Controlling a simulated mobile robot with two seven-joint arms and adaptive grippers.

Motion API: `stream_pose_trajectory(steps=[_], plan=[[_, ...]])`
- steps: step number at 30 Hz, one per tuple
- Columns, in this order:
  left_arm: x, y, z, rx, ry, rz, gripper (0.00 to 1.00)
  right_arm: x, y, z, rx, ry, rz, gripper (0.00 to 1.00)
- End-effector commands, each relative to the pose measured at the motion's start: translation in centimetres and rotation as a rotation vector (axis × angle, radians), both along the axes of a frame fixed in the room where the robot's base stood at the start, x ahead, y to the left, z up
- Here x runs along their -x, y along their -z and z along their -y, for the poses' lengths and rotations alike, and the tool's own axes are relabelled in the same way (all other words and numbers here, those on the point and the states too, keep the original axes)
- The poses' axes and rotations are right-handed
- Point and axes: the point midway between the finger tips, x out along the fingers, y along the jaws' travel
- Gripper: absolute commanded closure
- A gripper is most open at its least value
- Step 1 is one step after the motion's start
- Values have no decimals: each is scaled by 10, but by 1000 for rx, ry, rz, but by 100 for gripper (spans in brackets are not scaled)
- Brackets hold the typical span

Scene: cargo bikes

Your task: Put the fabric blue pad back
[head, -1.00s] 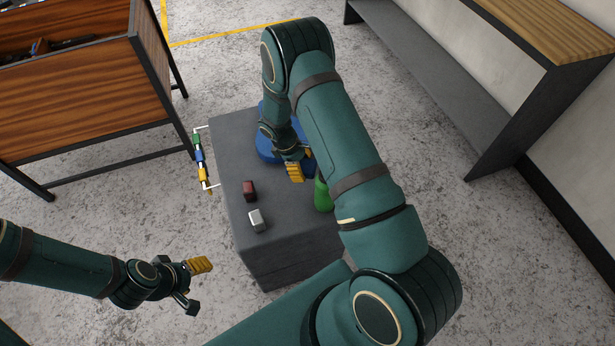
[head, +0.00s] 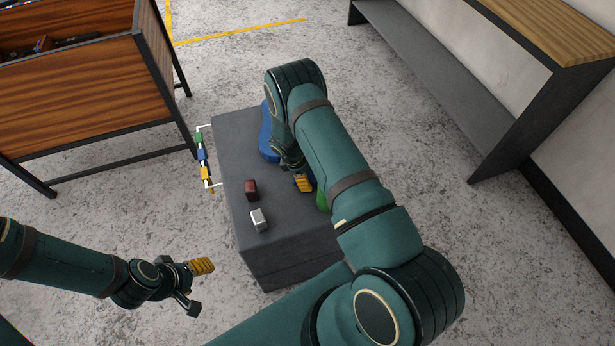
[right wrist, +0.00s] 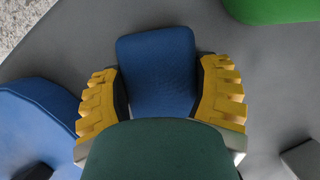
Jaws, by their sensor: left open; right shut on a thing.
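In the right wrist view the fabric blue pad (right wrist: 157,70) is a rounded blue block between the two yellow fingers of my right gripper (right wrist: 160,98), which is shut on it. In the head view this gripper (head: 303,183) is low over the right part of the grey box top (head: 232,150); my arm hides most of the pad there. I cannot tell whether the pad touches the box top. My left gripper (head: 197,286) is open and empty, left of the box's near end.
A larger blue piece (head: 267,135), a green piece (head: 322,197), a dark red block (head: 251,189) and a silvery block (head: 259,219) are on the box. A white bracket with coloured pieces (head: 203,155) is at its left edge. A wooden bin (head: 90,95) stands left, a bench (head: 435,90) right.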

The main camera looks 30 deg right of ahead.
Motion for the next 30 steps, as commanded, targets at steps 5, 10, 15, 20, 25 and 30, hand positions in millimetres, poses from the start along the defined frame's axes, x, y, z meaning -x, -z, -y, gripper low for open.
stream_pose_trajectory(steps=[5, 10, 15, 20, 25, 30], plan=[[0, 0, 0, 0, 0, 0, 41, -1, -1, 0, 0, 1, 2, 66], [1, 4, 0, 0, 2, -2, 41, -1, 3, 0, 0, 1, 2, 66], [1, 2, 0, 0, 2, -2, 41, 0, 2, 0, 0, 1, 2, 0], [1, 2, 0, 0, 2, -2, 41, 0, 1, 0, 0, 1, 2, 0], [0, -2, 0, 0, 0, 1, 41, -3, -8, -2, 0, 0, 3, 0], [-1, -6, 0, 0, -2, 3, 41, -9, -37, -11, -1, 0, 4, 0]])
